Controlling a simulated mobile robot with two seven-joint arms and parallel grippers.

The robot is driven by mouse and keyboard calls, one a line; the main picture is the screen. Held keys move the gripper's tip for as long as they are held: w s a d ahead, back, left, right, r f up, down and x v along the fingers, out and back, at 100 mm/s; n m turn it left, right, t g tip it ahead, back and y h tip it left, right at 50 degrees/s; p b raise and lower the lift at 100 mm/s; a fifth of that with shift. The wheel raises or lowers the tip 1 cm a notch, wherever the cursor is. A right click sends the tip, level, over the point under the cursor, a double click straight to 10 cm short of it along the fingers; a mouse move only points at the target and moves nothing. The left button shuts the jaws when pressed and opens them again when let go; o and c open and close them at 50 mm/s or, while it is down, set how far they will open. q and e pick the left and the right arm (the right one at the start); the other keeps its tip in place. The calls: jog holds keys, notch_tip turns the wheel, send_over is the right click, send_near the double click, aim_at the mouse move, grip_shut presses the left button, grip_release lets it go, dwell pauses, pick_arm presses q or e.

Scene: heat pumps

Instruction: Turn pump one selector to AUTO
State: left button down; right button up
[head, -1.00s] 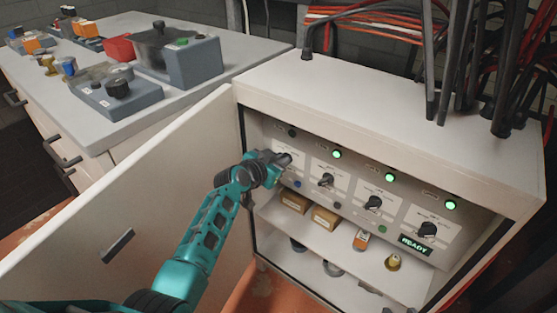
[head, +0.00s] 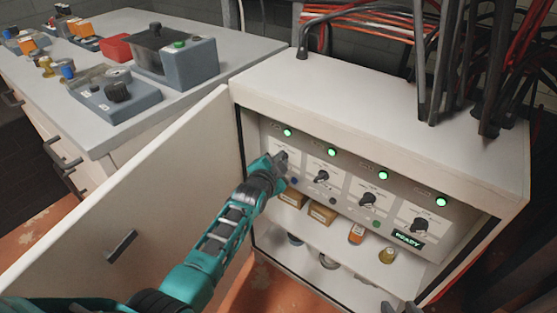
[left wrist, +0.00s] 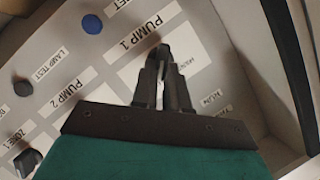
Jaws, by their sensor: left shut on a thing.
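The pump one selector is the leftmost black knob on the grey panel (head: 345,211) inside the open cabinet. My left gripper (head: 281,157) is shut on it and hides most of it in the head view. In the left wrist view the fingers (left wrist: 163,85) point at the panel beside the "PUMP 1" label (left wrist: 140,33), with the dark knob at their tips. I cannot read where its pointer stands. The lamp (head: 288,132) above this selector glows green.
Other selectors (head: 368,200) sit to the right, under green lamps, with a "READY" display (head: 408,240). The open cabinet door (head: 130,205) stands left of my left arm. A shelf with boxes (head: 322,213) lies below the panel. A bench (head: 225,90) stands behind.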

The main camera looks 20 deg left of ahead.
dwell(0.4)
pick_arm(q)
jog(key=c, duration=1.1)
grip_release()
jog(key=shift+c, duration=0.2)
jog(key=shift+s, duration=0.1)
jog(key=p+v, duration=0.5)
jog(key=v, duration=0.7)
jog(key=shift+s, duration=0.4)
